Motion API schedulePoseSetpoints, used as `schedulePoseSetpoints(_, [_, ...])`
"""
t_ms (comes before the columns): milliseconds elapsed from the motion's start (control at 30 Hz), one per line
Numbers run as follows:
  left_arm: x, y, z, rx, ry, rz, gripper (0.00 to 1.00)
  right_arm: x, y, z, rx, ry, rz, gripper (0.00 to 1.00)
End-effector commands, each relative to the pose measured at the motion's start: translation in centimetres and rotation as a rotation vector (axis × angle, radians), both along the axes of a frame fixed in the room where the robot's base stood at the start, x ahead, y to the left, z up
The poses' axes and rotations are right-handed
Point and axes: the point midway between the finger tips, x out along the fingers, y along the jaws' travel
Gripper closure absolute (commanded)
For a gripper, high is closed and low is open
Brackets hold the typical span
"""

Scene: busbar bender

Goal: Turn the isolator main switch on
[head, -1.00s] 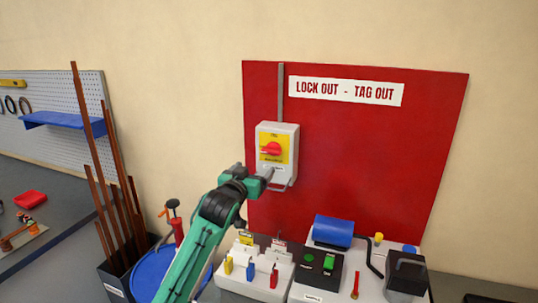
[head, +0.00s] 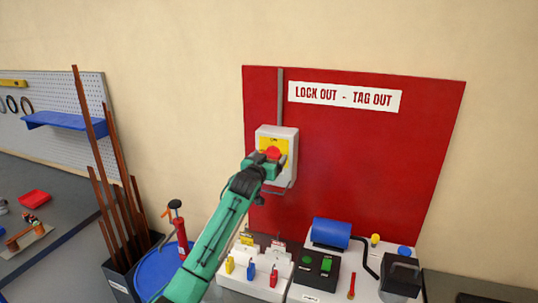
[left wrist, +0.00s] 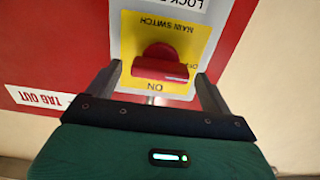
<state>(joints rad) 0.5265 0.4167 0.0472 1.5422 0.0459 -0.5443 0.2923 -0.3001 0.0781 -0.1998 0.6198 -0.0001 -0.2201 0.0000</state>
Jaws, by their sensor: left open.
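The isolator main switch is a light grey box (head: 289,142) on the red board, with a yellow plate (head: 285,145) and a red knob (head: 272,153). In the left wrist view the plate (left wrist: 190,33) appears upside down, reading MAIN SWITCH and ON. The knob's bar (left wrist: 160,70) lies crosswise there; a label at its right is partly hidden. My left gripper (head: 271,160) is in front of the switch. In the left wrist view its open fingers (left wrist: 158,72) stand either side of the knob; I cannot tell whether they touch it. My right gripper is not in view.
The red board (head: 370,170) carries a LOCK OUT - TAG OUT sign (head: 345,96). Copper bars (head: 95,150) stand at left beside a blue drum (head: 160,275).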

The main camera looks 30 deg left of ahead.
Motion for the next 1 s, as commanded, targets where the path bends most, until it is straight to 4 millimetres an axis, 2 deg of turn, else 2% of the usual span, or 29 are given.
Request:
schedulePoseSetpoints(400, [0.51, 0.11, -0.01, 0.000, 0.000, 0.000, 0.18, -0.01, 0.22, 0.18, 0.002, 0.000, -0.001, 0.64])
schedulePoseSetpoints(600, [0.50, 0.11, -0.01, 0.000, 0.000, 0.000, 0.58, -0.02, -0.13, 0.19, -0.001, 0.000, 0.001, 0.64])
schedulePoseSetpoints(633, [0.50, 0.11, -0.02, 0.000, 0.000, 0.000, 0.61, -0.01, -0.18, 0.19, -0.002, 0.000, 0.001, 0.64])
schedulePoseSetpoints(1000, [0.50, 0.12, 0.00, 0.058, 0.014, 0.000, 0.61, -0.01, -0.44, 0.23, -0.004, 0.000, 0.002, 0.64])
